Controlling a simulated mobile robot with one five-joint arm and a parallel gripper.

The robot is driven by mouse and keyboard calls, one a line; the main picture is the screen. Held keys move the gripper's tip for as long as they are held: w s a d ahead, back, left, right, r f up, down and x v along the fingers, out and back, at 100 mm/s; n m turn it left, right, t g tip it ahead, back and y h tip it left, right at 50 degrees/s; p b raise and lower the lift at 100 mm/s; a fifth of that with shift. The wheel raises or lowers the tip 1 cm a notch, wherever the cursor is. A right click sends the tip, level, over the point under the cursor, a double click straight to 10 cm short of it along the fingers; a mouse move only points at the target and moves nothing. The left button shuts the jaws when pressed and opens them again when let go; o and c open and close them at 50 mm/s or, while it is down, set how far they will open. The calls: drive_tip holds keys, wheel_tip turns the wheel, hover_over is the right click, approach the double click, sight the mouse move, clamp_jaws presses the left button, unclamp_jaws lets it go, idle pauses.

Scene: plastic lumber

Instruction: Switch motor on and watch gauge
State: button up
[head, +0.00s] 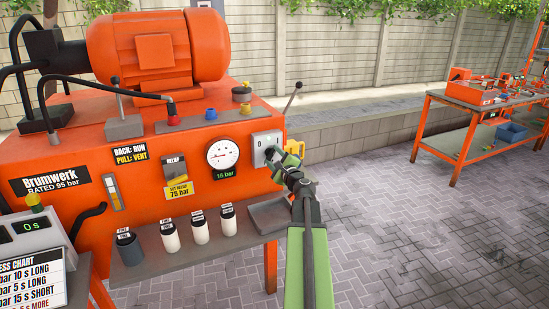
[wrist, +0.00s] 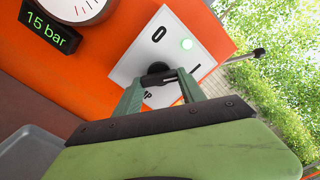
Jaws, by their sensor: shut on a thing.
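The orange motor (head: 155,48) sits on top of the orange press housing. The grey motor switch plate (head: 265,147) is on the housing's front, right of the gauge. My gripper (wrist: 160,80) is shut on the knob; the gripper also shows at the plate in the head view (head: 273,157). The white round gauge (head: 222,153) is unobstructed in the head view. Its green readout (wrist: 46,31) says 15 bar in the wrist view.
A lever (head: 293,98) rises behind the switch. Several labelled cylinders (head: 200,226) and a grey tray (head: 268,212) are on the shelf below. A timer box (head: 35,235) reads 0 s at left. An orange workbench (head: 480,120) stands at right, with clear paving between.

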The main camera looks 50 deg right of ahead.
idle(0.5)
drive_tip(key=o, duration=1.4)
drive_tip(key=shift+c, duration=0.2)
